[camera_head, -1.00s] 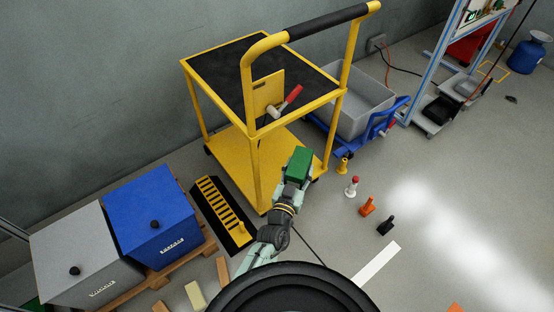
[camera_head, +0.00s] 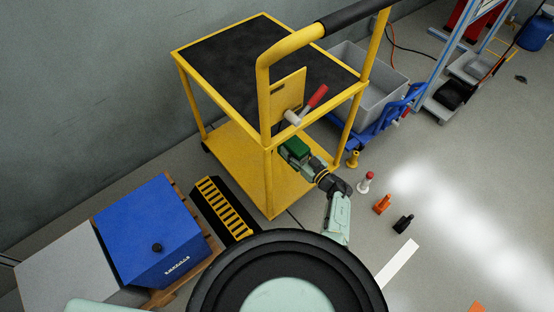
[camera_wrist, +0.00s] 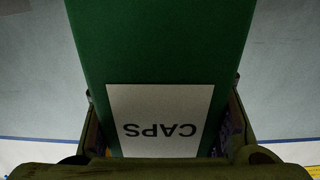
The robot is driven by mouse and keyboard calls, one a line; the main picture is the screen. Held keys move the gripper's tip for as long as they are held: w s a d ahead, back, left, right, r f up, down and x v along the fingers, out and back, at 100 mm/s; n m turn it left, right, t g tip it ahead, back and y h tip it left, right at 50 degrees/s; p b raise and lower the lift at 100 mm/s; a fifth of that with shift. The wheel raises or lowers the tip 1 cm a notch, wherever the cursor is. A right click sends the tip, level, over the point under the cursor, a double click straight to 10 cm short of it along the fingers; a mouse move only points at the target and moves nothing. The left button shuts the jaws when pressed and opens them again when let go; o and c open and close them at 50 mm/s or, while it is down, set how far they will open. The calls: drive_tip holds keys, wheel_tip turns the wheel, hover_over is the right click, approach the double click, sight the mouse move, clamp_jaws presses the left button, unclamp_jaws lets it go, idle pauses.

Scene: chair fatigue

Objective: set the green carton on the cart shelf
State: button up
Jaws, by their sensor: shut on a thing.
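The green carton (camera_head: 298,147) is held in my gripper (camera_head: 307,158), over the yellow lower shelf (camera_head: 240,165) of the cart and below its black top deck (camera_head: 230,62). The wrist view shows the carton (camera_wrist: 160,45) filling the middle, with a white label reading CAPS, upside down. A finger shows on each side of it, and my gripper (camera_wrist: 165,150) is shut on it. I cannot tell whether the carton's underside touches the shelf. The cart's front post stands just left of the carton.
A red-handled mallet (camera_head: 312,99) hangs by a yellow plate (camera_head: 287,92) above the carton. A blue bin (camera_head: 150,225) and a black-and-yellow ramp (camera_head: 224,208) lie left. Several small items, including an orange one (camera_head: 382,204), stand on the floor right of the cart.

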drive_tip(key=shift+d+f+b, duration=0.1)
drive_tip(key=shift+f+b, duration=4.85)
drive_tip(key=shift+b, duration=0.1)
drive_tip(key=shift+f, duration=0.1)
drive_tip(key=shift+f+b, duration=0.5)
drive_tip(key=o, duration=1.4)
drive_tip(key=shift+o, duration=0.2)
